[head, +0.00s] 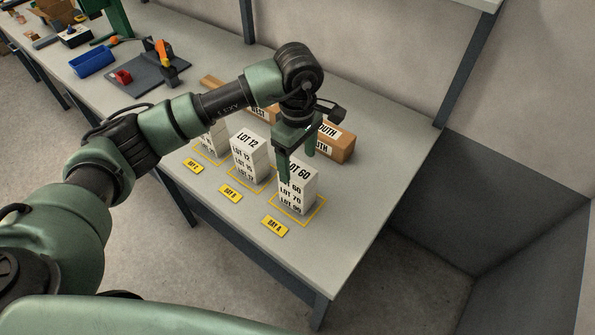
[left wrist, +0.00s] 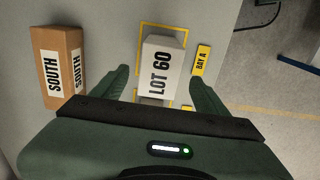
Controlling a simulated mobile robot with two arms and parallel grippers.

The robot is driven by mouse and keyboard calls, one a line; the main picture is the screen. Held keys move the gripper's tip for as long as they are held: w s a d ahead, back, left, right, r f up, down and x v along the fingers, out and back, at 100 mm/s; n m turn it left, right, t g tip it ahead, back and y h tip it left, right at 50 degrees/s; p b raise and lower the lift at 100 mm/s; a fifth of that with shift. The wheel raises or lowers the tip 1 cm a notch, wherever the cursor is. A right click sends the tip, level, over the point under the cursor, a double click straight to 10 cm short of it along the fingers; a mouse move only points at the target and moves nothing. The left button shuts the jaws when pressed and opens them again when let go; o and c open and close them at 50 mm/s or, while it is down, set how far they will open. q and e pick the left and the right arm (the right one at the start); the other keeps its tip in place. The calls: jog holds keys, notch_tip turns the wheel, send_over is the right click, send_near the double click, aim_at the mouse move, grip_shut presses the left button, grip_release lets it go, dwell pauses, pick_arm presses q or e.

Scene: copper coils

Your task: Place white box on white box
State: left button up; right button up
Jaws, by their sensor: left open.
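A stack of white boxes (head: 297,197) stands on the yellow outlined square at BAY A, its top box marked LOT 60. The LOT 60 top (left wrist: 162,68) also shows in the left wrist view. My left gripper (head: 298,162) is open at the top of this stack. In the left wrist view its fingers lie on either side of the LOT 60 box, with gaps visible. A second white stack, topped by LOT 12 (head: 248,143), stands at BAY B. A third white stack (head: 213,142) at the BAY C end is partly hidden by my arm. My right gripper is not in view.
Brown boxes stand behind the stacks, one marked SOUTH (head: 336,140); it also shows in the left wrist view (left wrist: 57,65). Yellow bay labels (head: 275,226) lie along the table's front edge. The table right of BAY A is clear. A blue bin (head: 92,61) is far left.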

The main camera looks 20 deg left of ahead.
aim_at(298, 170)
pick_arm(q)
notch_tip(298, 170, up, 8)
jog(key=b, duration=0.2)
jog(key=shift+f, duration=0.15)
